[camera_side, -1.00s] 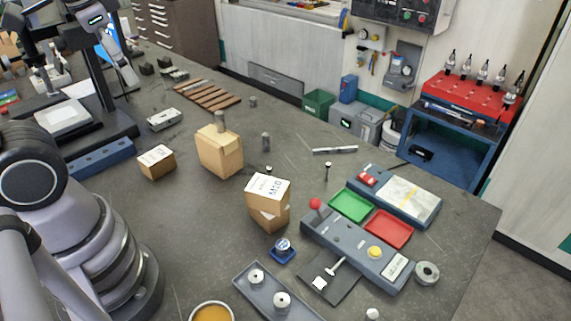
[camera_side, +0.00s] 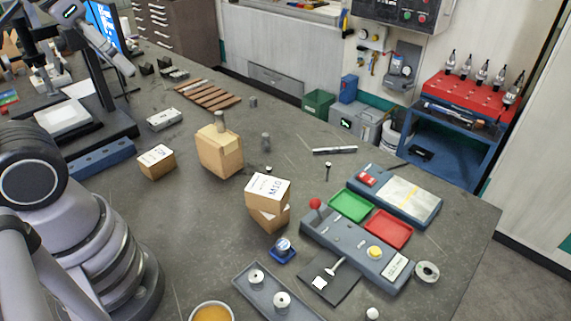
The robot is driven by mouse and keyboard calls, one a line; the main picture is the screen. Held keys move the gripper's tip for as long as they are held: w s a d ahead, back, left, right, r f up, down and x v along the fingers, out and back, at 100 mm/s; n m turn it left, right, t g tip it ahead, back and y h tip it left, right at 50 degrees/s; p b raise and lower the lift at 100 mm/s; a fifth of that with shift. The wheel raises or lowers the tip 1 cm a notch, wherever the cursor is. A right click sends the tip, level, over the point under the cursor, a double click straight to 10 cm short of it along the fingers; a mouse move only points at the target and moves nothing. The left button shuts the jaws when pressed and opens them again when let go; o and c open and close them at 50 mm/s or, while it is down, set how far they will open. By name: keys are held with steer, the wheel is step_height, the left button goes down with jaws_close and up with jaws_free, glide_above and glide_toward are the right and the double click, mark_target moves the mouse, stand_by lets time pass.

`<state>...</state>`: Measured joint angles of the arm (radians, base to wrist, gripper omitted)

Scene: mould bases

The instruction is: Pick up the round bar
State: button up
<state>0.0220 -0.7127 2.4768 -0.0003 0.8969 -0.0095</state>
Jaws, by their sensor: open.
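Several short grey upright cylinders could be the round bar; I cannot tell which one is meant. One cylinder (camera_side: 220,121) stands on top of a cardboard box (camera_side: 219,154). Another cylinder (camera_side: 266,141) stands on the table to the right of that box, and a shorter one (camera_side: 253,102) stands farther back. A slim silvery piece (camera_side: 335,150) lies flat on the table farther right. My gripper (camera_side: 128,68) is at the upper left, angled down to the right, apart from all of these. It is open and empty; its fingers show only small.
Stacked cartons (camera_side: 268,200) and a small box (camera_side: 156,161) stand on the table (camera_side: 200,220). A control box (camera_side: 355,245) with a red knob, and green (camera_side: 350,205) and red (camera_side: 388,229) trays, are at the right. Brown slats (camera_side: 208,94) lie at the back.

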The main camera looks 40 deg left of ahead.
steer(key=w+d+m+g+h, duration=0.1)
steer(key=w+d+m+g, duration=0.1)
steer(key=w+d, duration=0.9)
steer(key=m+g+y, duration=0.1)
steer(key=m+g, duration=0.3)
glide_above(373, 314)
step_height(373, 314, down, 32)
steer(key=shift+f, duration=3.4)
steer(key=shift+c, duration=0.2)
